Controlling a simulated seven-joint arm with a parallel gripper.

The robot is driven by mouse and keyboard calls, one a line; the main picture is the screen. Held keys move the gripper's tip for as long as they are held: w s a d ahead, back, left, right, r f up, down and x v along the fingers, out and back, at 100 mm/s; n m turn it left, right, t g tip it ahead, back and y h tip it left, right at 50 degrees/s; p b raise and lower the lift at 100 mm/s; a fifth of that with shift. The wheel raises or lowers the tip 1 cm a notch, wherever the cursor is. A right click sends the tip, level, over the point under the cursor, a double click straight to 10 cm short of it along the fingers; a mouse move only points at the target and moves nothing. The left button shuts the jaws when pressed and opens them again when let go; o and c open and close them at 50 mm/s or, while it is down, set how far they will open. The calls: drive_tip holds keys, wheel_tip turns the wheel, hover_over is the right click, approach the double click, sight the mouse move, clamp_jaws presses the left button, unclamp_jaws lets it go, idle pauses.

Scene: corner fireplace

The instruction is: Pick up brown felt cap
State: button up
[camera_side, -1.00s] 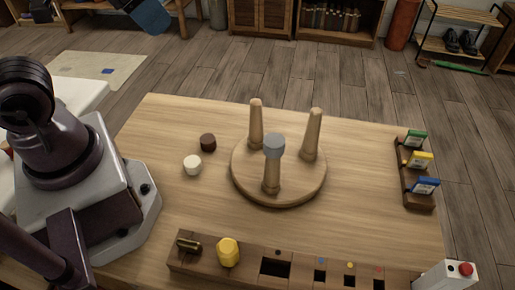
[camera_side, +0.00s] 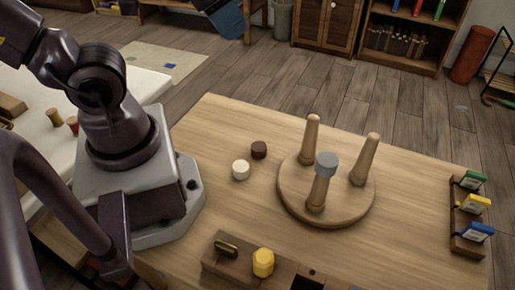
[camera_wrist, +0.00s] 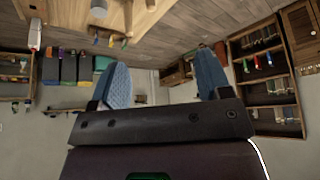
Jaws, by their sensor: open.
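The brown felt cap (camera_side: 258,150) is a small dark-brown disc lying on the wooden table in the side view. It is just behind and right of a white cap (camera_side: 240,170) and left of the round peg stand (camera_side: 300,207). A grey cap (camera_side: 327,163) sits on the stand's front peg; the other two pegs are bare. My gripper (camera_wrist: 163,78) shows in the wrist view with two blue fingers spread wide and nothing between them. The fingers are outside the side view. I cannot make out the brown cap in the wrist view.
A wooden block with a yellow knob (camera_side: 263,262) runs along the table's front edge. A rack of coloured cards (camera_side: 467,215) stands at the right edge. Table is clear around the two loose caps. The wrist view mostly shows shelves (camera_wrist: 268,80), wall and floor.

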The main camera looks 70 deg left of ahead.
drive_tip(key=m+g, duration=0.6)
drive_tip(key=m, duration=0.8)
hover_over(257, 144)
wheel_tip(257, 144, down, 22)
drive_tip(key=f, duration=0.7)
drive_tip(key=shift+w+d+f, duration=0.1)
drive_tip(key=shift+d+f, duration=0.2)
drive_tip(key=shift+d, duration=0.05)
drive_tip(key=shift+a+f, duration=0.2)
drive_tip(key=shift+f, duration=1.2)
drive_tip(key=shift+a+f, duration=0.2)
drive_tip(key=shift+f, duration=1.15)
drive_tip(key=c, duration=0.8)
